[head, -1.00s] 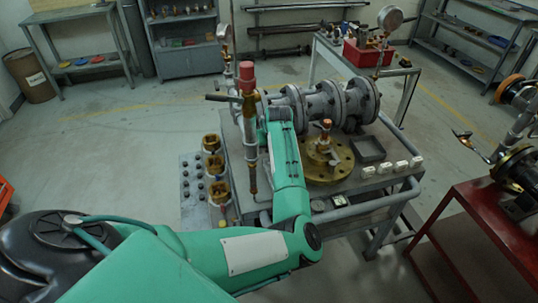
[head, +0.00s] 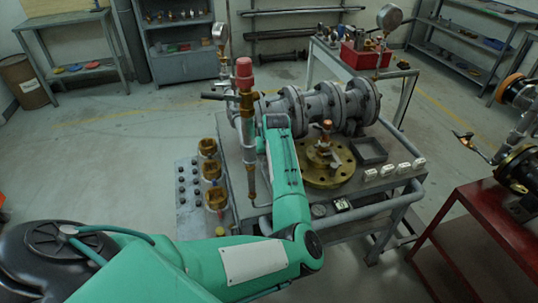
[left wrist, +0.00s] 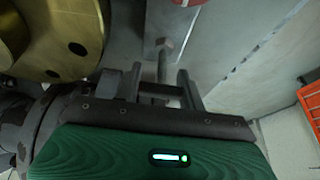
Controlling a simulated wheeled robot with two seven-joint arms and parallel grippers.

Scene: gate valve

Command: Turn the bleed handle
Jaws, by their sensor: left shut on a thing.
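A thin grey metal handle (left wrist: 162,58) stands between the fingers in the left wrist view; I take it for the bleed handle. My left gripper (left wrist: 161,82) is shut on it. In the head view my own green forearm hides this gripper and the handle, beside the grey flanged valve pipe (head: 325,105). A vertical pipe with a red cap (head: 243,68) and a dark side lever (head: 216,97) stands just left of the forearm. A brass flange (head: 328,170) lies on the cart right of the forearm; a brass part (left wrist: 60,38) shows at upper left in the wrist view. My right gripper is not in view.
The grey cart (head: 350,195) has a tube rail and several white blocks (head: 395,170) along its edge. Brass rings (head: 212,170) stand on a panel at its left. A red table (head: 475,220) with a valve is at right. The floor at left is open.

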